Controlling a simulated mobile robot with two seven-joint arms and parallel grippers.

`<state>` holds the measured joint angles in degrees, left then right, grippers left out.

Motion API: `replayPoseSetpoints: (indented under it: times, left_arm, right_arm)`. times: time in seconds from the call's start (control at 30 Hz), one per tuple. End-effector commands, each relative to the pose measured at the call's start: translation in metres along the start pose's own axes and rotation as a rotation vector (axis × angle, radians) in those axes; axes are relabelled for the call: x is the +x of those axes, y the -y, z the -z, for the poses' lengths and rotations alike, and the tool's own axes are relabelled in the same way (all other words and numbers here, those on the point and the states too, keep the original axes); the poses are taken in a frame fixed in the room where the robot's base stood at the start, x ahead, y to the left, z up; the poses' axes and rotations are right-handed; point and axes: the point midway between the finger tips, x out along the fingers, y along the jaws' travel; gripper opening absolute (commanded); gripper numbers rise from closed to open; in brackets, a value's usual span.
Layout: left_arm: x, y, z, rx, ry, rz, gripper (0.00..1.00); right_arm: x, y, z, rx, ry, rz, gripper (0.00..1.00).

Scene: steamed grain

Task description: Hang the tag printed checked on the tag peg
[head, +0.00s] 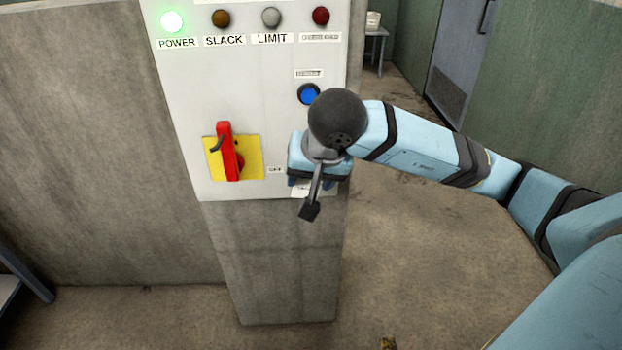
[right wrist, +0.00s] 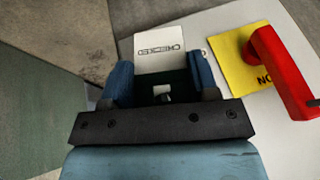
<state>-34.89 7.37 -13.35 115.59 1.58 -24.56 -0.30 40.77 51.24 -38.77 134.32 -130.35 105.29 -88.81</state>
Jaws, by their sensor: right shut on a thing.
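A white tag (right wrist: 168,58) with dark print, which seems to read CHECKED, sits between the blue fingers of my right gripper (right wrist: 162,80) in the right wrist view. That gripper is shut on the tag. In the head view my right gripper (head: 312,182) is at the lower right corner of the panel (head: 260,110), and a bit of the tag (head: 301,191) shows below it. I cannot make out the tag peg; my gripper and wrist cover that part of the panel. Whether the tag touches the panel I cannot tell. My left gripper is out of view.
A red rotary handle (head: 228,152) with a dark hook stands on a yellow plate (head: 252,160) left of my gripper. A blue button (head: 309,94) is just above my wrist. A lit green lamp (head: 172,21) and several unlit lamps line the panel's top. Open floor lies right of the pillar.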

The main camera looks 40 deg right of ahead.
Motion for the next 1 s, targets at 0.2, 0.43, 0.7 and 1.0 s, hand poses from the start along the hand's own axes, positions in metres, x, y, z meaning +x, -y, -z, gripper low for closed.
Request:
replayPoseSetpoints:
  times: [0.2,0.43,0.7,1.0]
  left_arm:
    - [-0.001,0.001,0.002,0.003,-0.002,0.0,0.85]
    - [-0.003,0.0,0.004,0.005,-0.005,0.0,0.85]
    - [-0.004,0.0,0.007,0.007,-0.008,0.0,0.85]
    - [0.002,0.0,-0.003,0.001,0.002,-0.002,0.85]
  right_arm:
    - [0.006,0.0,0.012,0.002,-0.001,0.0,0.33]
    - [0.012,-0.001,0.025,0.002,-0.001,-0.001,0.33]
    - [0.019,-0.001,0.039,0.002,0.0,0.0,0.33]
    - [0.029,-0.002,0.051,0.001,-0.002,0.0,0.33]
